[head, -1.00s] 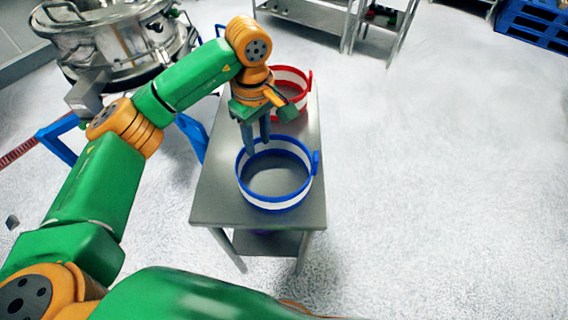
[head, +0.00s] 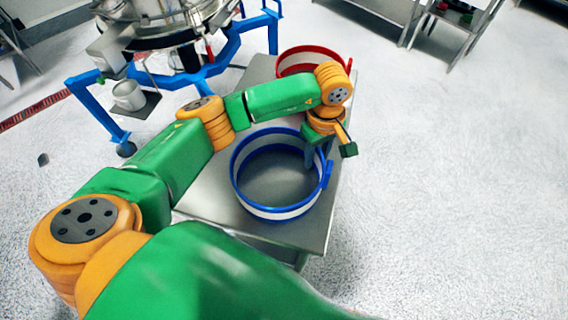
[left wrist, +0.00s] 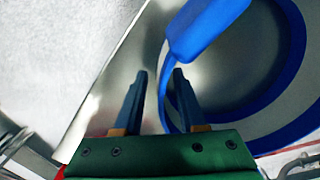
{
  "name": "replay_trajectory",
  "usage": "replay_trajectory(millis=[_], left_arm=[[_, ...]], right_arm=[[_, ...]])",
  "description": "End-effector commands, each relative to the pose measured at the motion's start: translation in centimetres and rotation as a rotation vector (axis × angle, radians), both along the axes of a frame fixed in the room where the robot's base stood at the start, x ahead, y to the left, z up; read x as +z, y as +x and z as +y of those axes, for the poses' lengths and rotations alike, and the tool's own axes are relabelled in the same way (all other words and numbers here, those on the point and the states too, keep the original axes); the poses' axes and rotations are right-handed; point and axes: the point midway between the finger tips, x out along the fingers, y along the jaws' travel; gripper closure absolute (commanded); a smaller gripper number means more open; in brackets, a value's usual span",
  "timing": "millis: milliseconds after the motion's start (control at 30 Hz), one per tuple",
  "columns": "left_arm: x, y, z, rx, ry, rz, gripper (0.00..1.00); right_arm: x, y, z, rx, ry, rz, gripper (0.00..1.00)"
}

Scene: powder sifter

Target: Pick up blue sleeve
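The blue sleeve (head: 268,210), a blue and white open ring, stands on the metal table. Its blue side tab is at its right edge in the head view. In the left wrist view the tab (left wrist: 205,28) and the curved wall fill the upper right. My left gripper (head: 317,160) is at the sleeve's upper right rim, beside the tab. In the left wrist view its fingers (left wrist: 160,75) are apart, one over the outside and one over the inside of the sleeve, with the rim between them. I cannot tell whether they touch it. My right gripper is not in view.
The metal table (head: 305,238) carries a red and white sleeve (head: 284,62) behind the blue one, partly hidden by my left arm. A steel sifter machine (head: 165,15) on a blue frame (head: 90,103) stands at the upper left. Open floor lies to the right.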

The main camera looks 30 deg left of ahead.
Motion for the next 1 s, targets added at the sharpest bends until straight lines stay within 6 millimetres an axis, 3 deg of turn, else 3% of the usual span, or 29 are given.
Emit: replay_trajectory(millis=[267, 400, 433, 1000], left_arm=[[-0.83, -0.01, -0.02, -0.001, -0.001, -0.001, 0.60], [-0.82, -0.01, -0.01, -0.001, -0.001, -0.001, 0.98], [-0.81, -0.01, -0.01, -0.001, -0.001, -0.001, 1.00], [-0.77, 0.00, 0.00, 0.000, -0.001, -0.001, 1.00]], right_arm=[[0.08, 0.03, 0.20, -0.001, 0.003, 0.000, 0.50], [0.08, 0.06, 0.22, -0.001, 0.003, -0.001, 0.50], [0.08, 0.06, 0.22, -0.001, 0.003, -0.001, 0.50], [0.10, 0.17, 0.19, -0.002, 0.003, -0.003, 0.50]])
